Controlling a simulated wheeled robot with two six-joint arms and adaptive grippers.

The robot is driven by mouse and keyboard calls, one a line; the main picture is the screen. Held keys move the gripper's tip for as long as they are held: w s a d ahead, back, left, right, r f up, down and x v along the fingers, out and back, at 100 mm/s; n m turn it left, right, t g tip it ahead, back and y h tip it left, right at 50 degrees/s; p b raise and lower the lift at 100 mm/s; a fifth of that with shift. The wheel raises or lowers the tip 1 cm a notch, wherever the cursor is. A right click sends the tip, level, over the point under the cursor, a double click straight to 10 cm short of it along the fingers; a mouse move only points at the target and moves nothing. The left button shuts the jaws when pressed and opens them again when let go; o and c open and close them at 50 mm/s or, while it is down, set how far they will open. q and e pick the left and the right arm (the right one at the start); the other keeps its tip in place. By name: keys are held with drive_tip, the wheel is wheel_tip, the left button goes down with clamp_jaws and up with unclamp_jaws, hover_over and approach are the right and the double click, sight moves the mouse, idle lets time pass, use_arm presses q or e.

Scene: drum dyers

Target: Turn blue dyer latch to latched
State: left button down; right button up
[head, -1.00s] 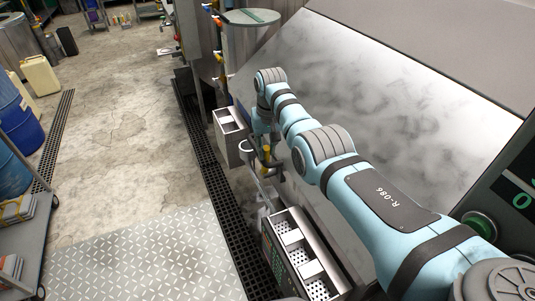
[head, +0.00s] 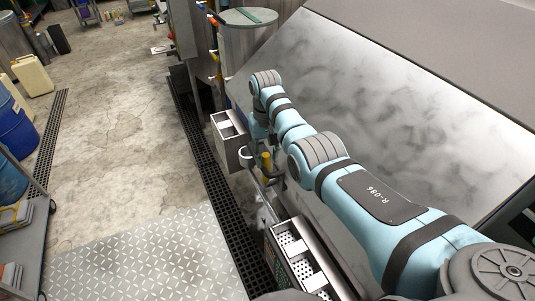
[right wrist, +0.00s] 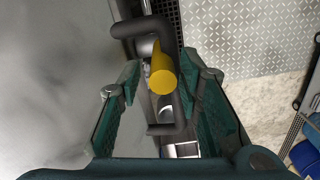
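The latch has a yellow handle (head: 266,162) beside the sloped metal front of the dyer (head: 350,95). In the right wrist view the yellow handle (right wrist: 163,75) points toward the camera, with a dark bent bracket (right wrist: 145,32) behind it. My right gripper (right wrist: 160,88) is open, its two green fingers on either side of the handle with gaps showing. In the head view the right gripper (head: 268,150) is at the handle, partly hidden by its own wrist. My left gripper is not in view. I cannot tell the latch's exact angle.
Metal boxes stand along the dyer's front, one beyond the handle (head: 230,138) and one nearer (head: 303,262). A dark floor grate (head: 212,180) runs beside them. Open floor (head: 125,130) lies to the left, with blue drums (head: 18,130) and a cart (head: 30,245) at the edge.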

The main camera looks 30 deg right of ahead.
drive_tip(key=shift+w+a+f, duration=0.1)
drive_tip(key=shift+w+a, duration=0.1)
drive_tip(key=shift+w, duration=0.15)
wheel_tip(320, 180, up, 12)
drive_tip(key=shift+w, duration=0.2)
idle(0.3)
